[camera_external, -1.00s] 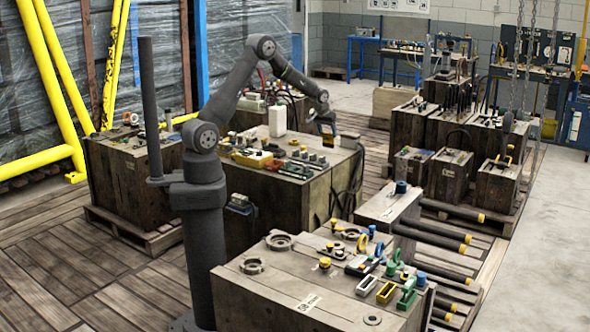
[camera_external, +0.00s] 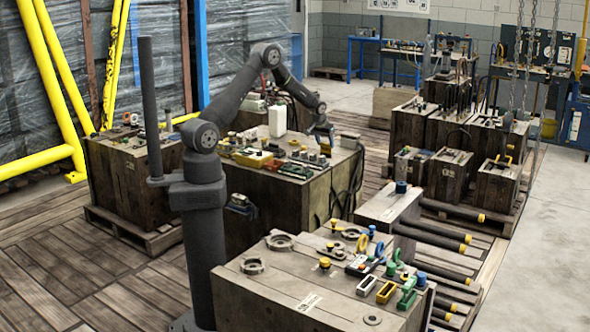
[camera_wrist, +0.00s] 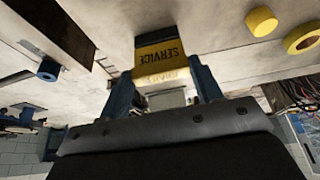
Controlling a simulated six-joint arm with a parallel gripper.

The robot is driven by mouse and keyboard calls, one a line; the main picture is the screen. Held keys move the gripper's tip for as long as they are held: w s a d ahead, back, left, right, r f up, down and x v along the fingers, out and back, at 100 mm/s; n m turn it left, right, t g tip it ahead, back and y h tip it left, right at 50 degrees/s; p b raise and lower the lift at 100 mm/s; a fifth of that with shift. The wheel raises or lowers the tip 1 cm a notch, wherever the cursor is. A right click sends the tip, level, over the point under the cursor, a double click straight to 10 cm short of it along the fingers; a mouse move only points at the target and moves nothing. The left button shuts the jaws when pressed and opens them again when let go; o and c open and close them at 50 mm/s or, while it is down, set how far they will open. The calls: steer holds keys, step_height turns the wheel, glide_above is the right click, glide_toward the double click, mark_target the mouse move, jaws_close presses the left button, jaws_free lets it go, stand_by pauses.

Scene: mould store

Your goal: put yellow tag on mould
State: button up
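A yellow tag (camera_wrist: 160,55) with the dark word SERVICE sits between the two blue fingers of my gripper (camera_wrist: 163,78) in the wrist view. The fingers press on its sides, and its lettering is upside down in the picture. In the external view my gripper (camera_external: 322,130) is above the right part of the large middle mould (camera_external: 300,203), a dark wooden-looking block. A closer mould (camera_external: 290,290) stands at the front. I cannot tell which mould the task means.
The middle mould's top holds a white bottle (camera_external: 277,121) and several fittings. Yellow rings and blue and green parts crowd the front mould's right side. More blocks stand on a pallet at the right. A yellow round knob (camera_wrist: 261,21) and a yellow ring (camera_wrist: 302,39) show in the wrist view.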

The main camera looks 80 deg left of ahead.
steer(key=o, duration=0.4)
steer(key=shift+o, duration=0.2)
steer(key=shift+r, duration=0.1)
steer(key=v, duration=1.2)
steer(key=x, duration=1.2)
steer(key=shift+r, duration=1.1)
